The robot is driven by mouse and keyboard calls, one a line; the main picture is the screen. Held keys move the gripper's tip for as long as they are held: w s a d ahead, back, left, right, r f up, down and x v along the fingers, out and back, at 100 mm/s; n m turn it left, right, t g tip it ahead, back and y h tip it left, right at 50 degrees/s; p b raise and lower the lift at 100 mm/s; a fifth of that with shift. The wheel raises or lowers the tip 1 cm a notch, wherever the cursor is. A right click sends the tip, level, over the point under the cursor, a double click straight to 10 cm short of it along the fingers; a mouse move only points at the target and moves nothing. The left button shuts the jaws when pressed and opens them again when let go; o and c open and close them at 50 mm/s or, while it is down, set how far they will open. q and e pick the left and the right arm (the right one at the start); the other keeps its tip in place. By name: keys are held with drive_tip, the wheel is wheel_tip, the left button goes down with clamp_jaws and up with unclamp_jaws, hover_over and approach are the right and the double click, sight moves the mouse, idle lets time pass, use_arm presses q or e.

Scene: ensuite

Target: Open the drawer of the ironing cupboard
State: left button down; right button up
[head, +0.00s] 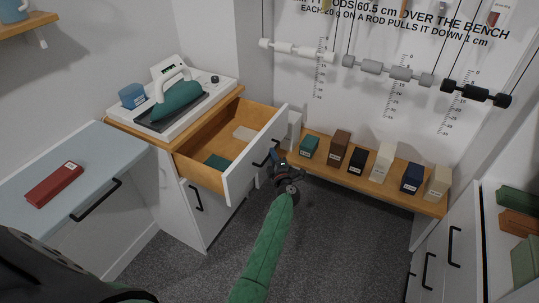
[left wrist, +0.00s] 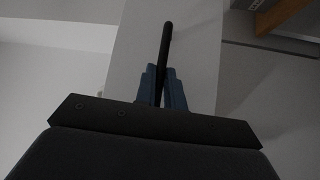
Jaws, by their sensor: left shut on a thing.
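The ironing cupboard (head: 200,205) is white with a wooden top, at centre left in the head view. Its drawer (head: 240,183) stands pulled well out, with the wooden inside showing. A dark green thing (head: 217,162) and a pale thing (head: 245,133) lie in it. The black bar handle (head: 261,160) is on the drawer's white front; it also shows in the left wrist view (left wrist: 166,40). My left gripper (head: 275,160) is at the handle's right part. Its blue fingers (left wrist: 161,78) are shut around the bar. My right gripper is not in view.
A white tray with a green iron (head: 178,100) and a blue box (head: 132,96) is on the cupboard top. A low wooden bench (head: 320,155) with several small boxes stands right of the drawer. Grey floor (head: 340,240) is clear in front.

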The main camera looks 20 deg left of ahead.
use_arm(q)
drive_tip(key=shift+f, duration=0.1)
drive_tip(key=c, duration=1.5)
unclamp_jaws()
